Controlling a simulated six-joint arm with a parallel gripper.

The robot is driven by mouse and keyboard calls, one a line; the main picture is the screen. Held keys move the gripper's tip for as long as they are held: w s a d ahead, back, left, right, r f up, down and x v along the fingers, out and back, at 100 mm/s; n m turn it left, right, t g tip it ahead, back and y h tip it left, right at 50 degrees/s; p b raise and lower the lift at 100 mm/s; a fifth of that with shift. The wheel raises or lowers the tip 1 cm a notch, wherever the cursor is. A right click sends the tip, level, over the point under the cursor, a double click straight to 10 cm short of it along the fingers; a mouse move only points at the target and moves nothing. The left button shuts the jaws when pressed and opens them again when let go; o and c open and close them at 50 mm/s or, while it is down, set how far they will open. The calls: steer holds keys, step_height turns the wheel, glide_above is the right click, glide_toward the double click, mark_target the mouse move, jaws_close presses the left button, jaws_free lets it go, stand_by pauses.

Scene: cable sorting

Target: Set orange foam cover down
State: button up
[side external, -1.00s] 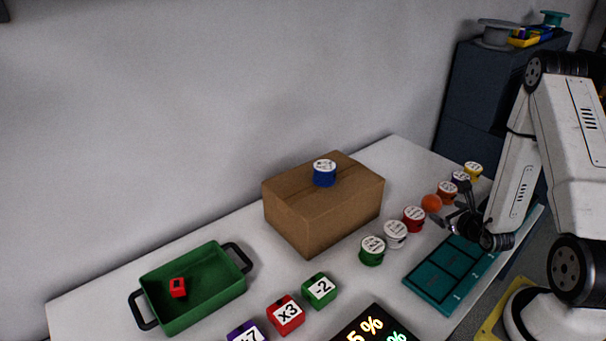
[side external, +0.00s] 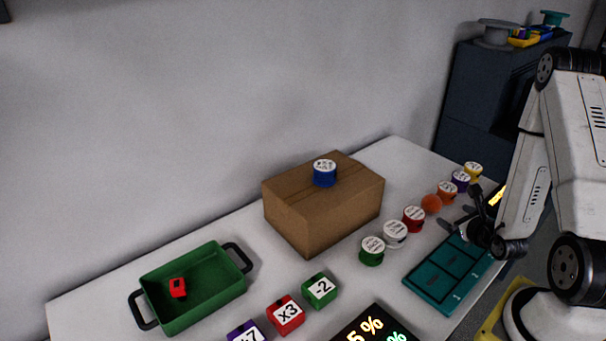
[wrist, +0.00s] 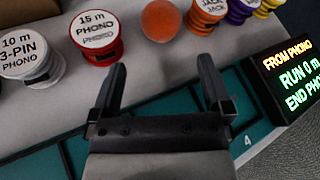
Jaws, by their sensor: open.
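The orange foam cover (side external: 431,203) is a round orange ball-like piece resting on the table in the row of spools, between the red spool and the orange spool. In the wrist view the orange foam cover (wrist: 161,20) lies ahead of the fingertips, apart from them. My gripper (wrist: 163,72) is open and empty, with clear space between its two fingers. In the side view my gripper (side external: 460,218) is just to the right of the cover, over the teal tray's far end.
The row holds a green spool (side external: 372,250), a white spool (side external: 395,234), a red spool (side external: 413,218), an orange spool (side external: 447,192) and others. A teal compartment tray (side external: 432,290) lies in front. A cardboard box (side external: 290,225) carries a blue spool (side external: 324,173). A lit sign (wrist: 290,70) stands right.

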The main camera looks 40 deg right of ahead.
steer(key=w+a+r+n+y, duration=0.2)
steer(key=w+a+n+y, duration=0.1)
steer(key=a+n+y, duration=0.4)
steer(key=w+a+r+n+y, duration=0.25)
steer(key=a+y, duration=0.25)
steer(key=a, duration=0.4)
steer(key=s+a+r+n+g+y, duration=0.1)
steer(key=s+a+n+g, duration=0.35)
steer(key=n, duration=0.35)
steer(key=s+a+n+g+y, duration=0.2)
steer(key=s+a+n+g, duration=0.1)
steer(key=a+n+g, duration=0.35)
steer(key=w+d+r+n+t+h, duration=0.1)
steer(key=w+d+r+n+h, duration=0.2)
steer(key=n, duration=1.1)
step_height(320, 180, up, 2)
steer(key=h, duration=0.5)
steer(key=shift+w+t, duration=0.4)
